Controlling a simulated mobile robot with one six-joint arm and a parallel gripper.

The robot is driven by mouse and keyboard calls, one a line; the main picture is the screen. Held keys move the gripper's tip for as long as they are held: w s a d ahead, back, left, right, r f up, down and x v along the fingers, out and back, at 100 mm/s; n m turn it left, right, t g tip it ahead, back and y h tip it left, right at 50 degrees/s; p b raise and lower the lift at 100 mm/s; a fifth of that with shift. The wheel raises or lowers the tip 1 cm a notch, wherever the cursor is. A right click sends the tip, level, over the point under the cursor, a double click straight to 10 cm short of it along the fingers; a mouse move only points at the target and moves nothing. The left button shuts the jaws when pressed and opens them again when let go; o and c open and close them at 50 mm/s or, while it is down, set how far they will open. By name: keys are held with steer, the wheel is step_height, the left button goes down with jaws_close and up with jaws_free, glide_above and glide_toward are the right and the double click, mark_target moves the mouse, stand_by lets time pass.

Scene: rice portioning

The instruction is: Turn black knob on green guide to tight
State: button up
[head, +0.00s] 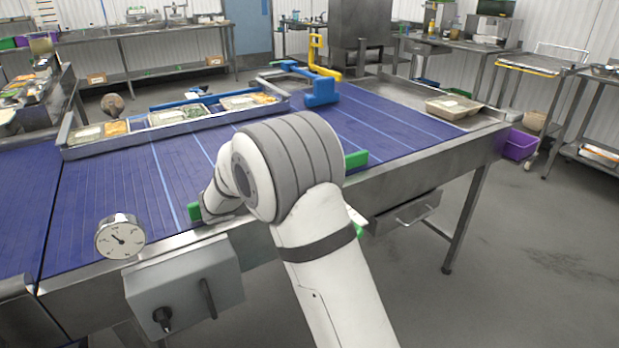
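Green parts, seemingly of the green guide, show on both sides of my arm at the conveyor's near edge: a green block (355,159) to the right and a smaller green piece (194,212) to the left. My arm hides whatever lies between them. I cannot make out a black knob on the green parts. My white arm rises from the bottom and bends over the conveyor's near edge. My gripper appears to be at its far end, low beside the left green piece, mostly hidden. Its fingers cannot be made out.
The blue conveyor (110,190) runs across the view. A grey control box (185,290) with a black switch (162,319) and a round dial gauge (120,236) are at the near left. Food trays (180,114) line the far side. A blue and yellow guide (322,92) stands behind.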

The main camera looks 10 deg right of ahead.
steer(key=shift+w+a+r, duration=0.1)
steer(key=shift+a+r, duration=0.05)
steer(key=o, duration=0.8)
steer(key=shift+o, duration=0.9)
step_height(320, 180, up, 10)
steer(key=shift+f+p, duration=0.1)
steer(key=shift+p, duration=0.9)
